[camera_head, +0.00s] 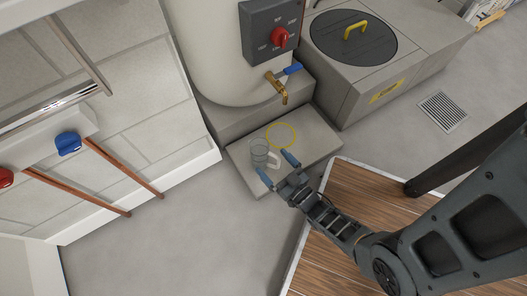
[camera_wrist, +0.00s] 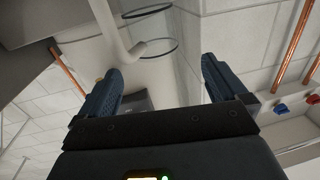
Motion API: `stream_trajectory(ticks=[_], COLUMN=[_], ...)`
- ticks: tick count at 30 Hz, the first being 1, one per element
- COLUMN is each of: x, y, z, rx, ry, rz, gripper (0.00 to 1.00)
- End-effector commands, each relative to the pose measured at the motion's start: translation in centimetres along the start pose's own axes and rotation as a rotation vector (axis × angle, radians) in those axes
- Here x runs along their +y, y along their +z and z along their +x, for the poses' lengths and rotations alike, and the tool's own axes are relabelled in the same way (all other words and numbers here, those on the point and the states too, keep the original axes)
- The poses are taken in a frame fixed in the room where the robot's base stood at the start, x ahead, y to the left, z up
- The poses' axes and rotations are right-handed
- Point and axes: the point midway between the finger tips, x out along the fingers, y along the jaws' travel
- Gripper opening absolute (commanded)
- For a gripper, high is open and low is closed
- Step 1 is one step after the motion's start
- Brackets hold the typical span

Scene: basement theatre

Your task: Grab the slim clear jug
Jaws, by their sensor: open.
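The slim clear jug (camera_head: 259,153) stands on a low grey concrete step (camera_head: 310,153), its pale handle (camera_head: 273,160) on the side toward my gripper. My gripper (camera_head: 278,168) is open, with its blue fingertips on either side of the handle in the head view. In the wrist view, the jug's dark rings (camera_wrist: 160,47) and pale handle (camera_wrist: 122,35) show above the gap between my open fingers (camera_wrist: 162,66), with the handle nearer the left finger. The gripper holds nothing. I cannot tell whether it touches the jug.
A yellow ring (camera_head: 281,135) lies on the step beside the jug, under a brass tap (camera_head: 279,88) on a white tank (camera_head: 212,50). A concrete block with a round dark lid (camera_head: 353,38) stands right of it. Copper pipes (camera_head: 75,190) run at left. Grey floor (camera_head: 180,235) is clear.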

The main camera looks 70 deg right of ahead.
Motion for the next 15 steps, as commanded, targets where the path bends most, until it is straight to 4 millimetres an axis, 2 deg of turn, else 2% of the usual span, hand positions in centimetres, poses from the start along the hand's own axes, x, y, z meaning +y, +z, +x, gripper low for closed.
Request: stream_trajectory(ticks=[10,15], x=[0.7,0.7], y=[0.2,0.1], z=[4.4,5.7], rx=[0.002,0.0], ry=[0.002,0.001], rz=[-0.001,0.0], gripper=[0.99,0.99])
